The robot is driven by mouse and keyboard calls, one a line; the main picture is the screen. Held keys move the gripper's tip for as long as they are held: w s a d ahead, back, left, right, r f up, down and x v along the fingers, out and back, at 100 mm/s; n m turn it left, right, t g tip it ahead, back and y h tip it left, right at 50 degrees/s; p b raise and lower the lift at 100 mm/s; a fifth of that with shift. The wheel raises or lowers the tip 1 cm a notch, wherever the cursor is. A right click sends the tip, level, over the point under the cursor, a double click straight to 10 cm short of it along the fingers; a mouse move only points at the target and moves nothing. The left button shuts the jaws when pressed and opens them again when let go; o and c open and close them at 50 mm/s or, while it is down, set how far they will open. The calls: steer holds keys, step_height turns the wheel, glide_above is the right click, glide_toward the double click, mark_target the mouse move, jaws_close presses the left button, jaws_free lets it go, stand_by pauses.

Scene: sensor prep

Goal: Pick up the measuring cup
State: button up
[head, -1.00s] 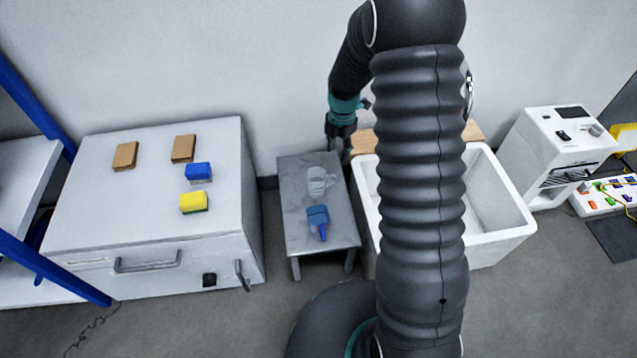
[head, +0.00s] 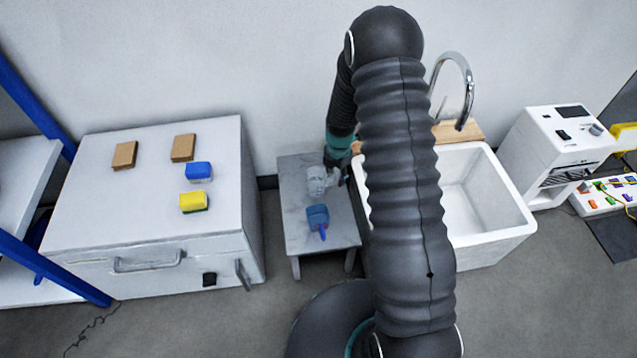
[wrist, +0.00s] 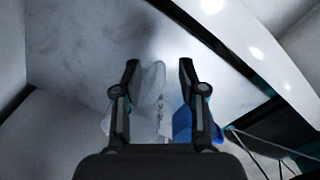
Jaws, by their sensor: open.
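The clear measuring cup (head: 316,180) stands on the small grey table (head: 296,232), beside the sink. In the wrist view the measuring cup (wrist: 150,92) shows as a see-through shape between the fingers, nearer the left one. My gripper (wrist: 159,68) is open, with its two fingers apart. In the head view my gripper (head: 334,178) is low at the cup's right side, partly hidden by my arm. I cannot tell whether a finger touches the cup.
A blue container (head: 317,216) stands just in front of the cup on the same table. The white sink (head: 503,215) is close on the right. A white cabinet (head: 90,215) with sponges and brown blocks is on the left. The table's front edge is clear.

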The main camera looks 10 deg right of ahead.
steer(key=shift+f, duration=0.45)
jaws_close()
steer(key=shift+r, duration=0.1)
steer(key=shift+r, duration=1.35)
steer(key=d+r, duration=0.4)
steer(key=d, duration=0.1)
steer(key=d+r, duration=0.2)
steer(key=d, duration=0.1)
steer(key=shift+w+d, duration=0.1)
steer(key=shift+w, duration=0.2)
steer(key=shift+w+d+r+b, duration=0.1)
steer(key=shift+d+r, duration=0.25)
steer(key=shift+d, duration=0.2)
steer(key=shift+s+d+r+b, duration=0.1)
steer(key=shift+d+r, duration=0.2)
steer(key=shift+d, duration=0.25)
steer(key=shift+w+d+r+b, duration=0.1)
steer(key=shift+d+r, duration=0.25)
steer(key=shift+d, duration=0.2)
